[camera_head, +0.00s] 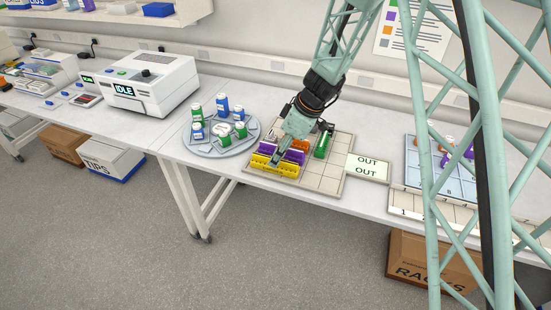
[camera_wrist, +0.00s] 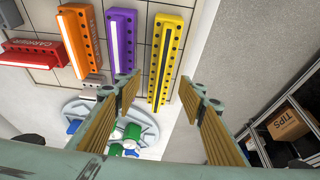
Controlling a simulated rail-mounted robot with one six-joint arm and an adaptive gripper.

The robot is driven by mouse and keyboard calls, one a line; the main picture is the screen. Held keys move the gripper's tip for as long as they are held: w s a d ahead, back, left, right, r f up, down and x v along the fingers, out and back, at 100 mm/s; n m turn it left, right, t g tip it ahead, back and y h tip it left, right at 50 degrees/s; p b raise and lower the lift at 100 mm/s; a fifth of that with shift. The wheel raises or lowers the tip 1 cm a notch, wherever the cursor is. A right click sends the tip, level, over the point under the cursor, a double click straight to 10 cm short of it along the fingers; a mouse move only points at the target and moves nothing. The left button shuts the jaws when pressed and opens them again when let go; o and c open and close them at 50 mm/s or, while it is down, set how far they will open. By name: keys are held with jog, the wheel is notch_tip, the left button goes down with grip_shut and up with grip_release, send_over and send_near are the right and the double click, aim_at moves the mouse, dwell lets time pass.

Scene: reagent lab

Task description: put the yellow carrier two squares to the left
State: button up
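The yellow carrier (camera_head: 275,167) lies along the front left edge of the gridded board (camera_head: 320,182). In the wrist view the yellow carrier (camera_wrist: 168,60) is a long bar with a row of dark holes, beside a purple carrier (camera_wrist: 123,42). My gripper (camera_wrist: 165,92) is open, with one tan-padded finger on each side of the yellow carrier's line. Nothing is held. In the head view my gripper (camera_head: 290,143) is over the board's left part, and its fingertips are partly hidden among the carriers. I cannot tell its height above the yellow carrier.
Orange (camera_wrist: 80,42) and red (camera_wrist: 30,53) carriers lie beyond the purple one. A round rack of vials (camera_head: 215,150) is just left of the board. The board's front right squares are bare.

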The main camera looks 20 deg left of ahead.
jog(key=v, duration=0.8)
jog(key=shift+d+r, duration=0.15)
jog(key=shift+r, duration=0.2)
jog(key=shift+r, duration=0.1)
dwell(0.7)
